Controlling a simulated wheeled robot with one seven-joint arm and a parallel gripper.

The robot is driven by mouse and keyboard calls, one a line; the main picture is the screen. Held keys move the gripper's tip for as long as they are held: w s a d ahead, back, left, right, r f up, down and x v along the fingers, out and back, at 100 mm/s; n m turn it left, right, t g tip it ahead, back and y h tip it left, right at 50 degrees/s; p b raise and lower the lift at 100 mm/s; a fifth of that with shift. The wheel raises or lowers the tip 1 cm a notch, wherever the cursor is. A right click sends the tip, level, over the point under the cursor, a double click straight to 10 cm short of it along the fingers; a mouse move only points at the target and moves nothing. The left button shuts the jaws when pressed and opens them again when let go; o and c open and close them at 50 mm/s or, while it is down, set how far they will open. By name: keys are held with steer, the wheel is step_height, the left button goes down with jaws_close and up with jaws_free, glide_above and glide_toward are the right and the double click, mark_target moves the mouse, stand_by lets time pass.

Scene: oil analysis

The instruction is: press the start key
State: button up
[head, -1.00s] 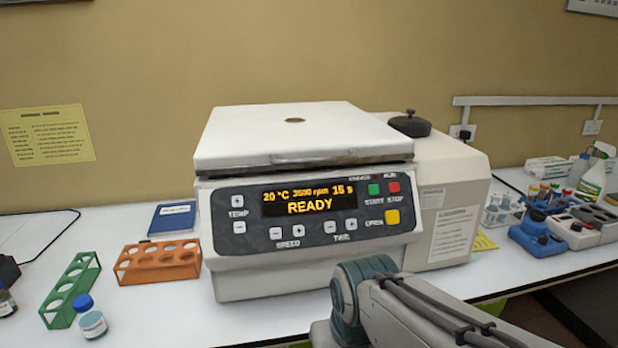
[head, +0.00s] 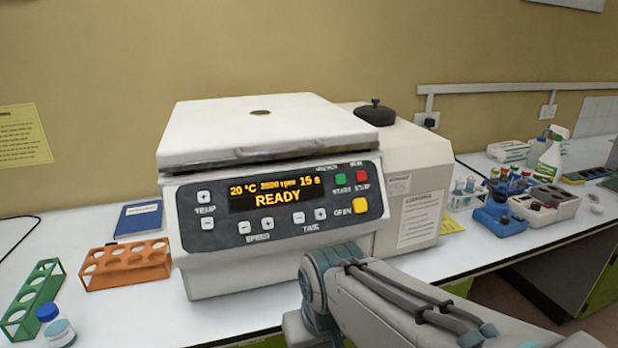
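The white centrifuge (head: 225,255) stands on the bench with its lid (head: 260,125) down. Its dark front panel shows a lit display (head: 275,193) reading 20 °C, 3500 rpm, 15 s and READY. The green start key (head: 341,180) is at the panel's upper right. The red stop key (head: 362,176) is just right of it, and the yellow open key (head: 360,205) is below. My arm shows at the lower middle and right, in front of the centrifuge's base. My gripper is not in view.
An orange rack (head: 125,264), a green rack (head: 30,298), a blue-capped bottle (head: 55,325) and a blue book (head: 139,219) are on the left. Blue holders (head: 497,220) and a spray bottle (head: 551,155) stand on the right. Free bench (head: 130,310) lies in front of the orange rack.

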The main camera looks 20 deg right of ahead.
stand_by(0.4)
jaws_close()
